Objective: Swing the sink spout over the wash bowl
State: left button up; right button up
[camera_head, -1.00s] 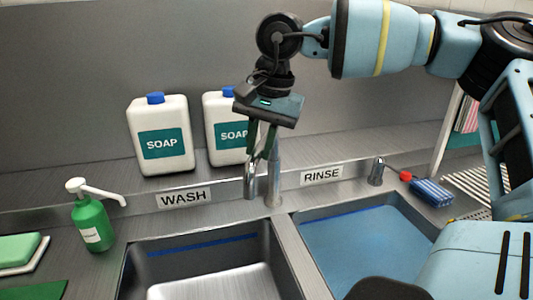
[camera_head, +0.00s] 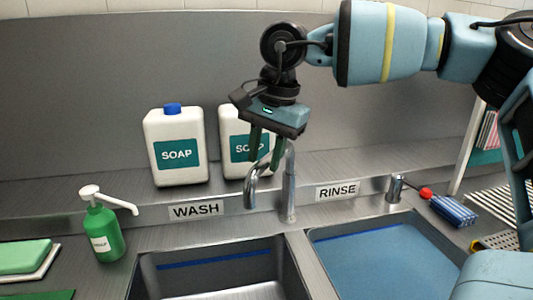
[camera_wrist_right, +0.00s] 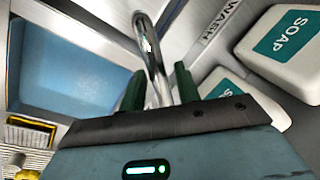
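The chrome sink spout (camera_head: 251,188) curves from its upright post (camera_head: 289,190) to the left and toward me. Its outlet hangs near the back right corner of the wash bowl (camera_head: 214,249); I cannot tell exactly what lies below it. My right gripper (camera_head: 265,158) points down at the top of the arc, with a green finger on either side of the tube. In the right wrist view, the spout (camera_wrist_right: 152,55) passes between the parted fingers (camera_wrist_right: 159,88), with small gaps showing. My left gripper is not in view.
The blue rinse basin (camera_head: 385,265) is at right. Two soap jugs (camera_head: 177,172) stand behind on the ledge, one close behind my gripper. A green pump bottle (camera_head: 103,236) stands left of the wash bowl. A blue ribbed block (camera_head: 453,210) lies at right.

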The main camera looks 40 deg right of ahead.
jog(key=shift+o, duration=0.7)
jog(key=shift+f, duration=0.1)
jog(key=v, duration=0.8)
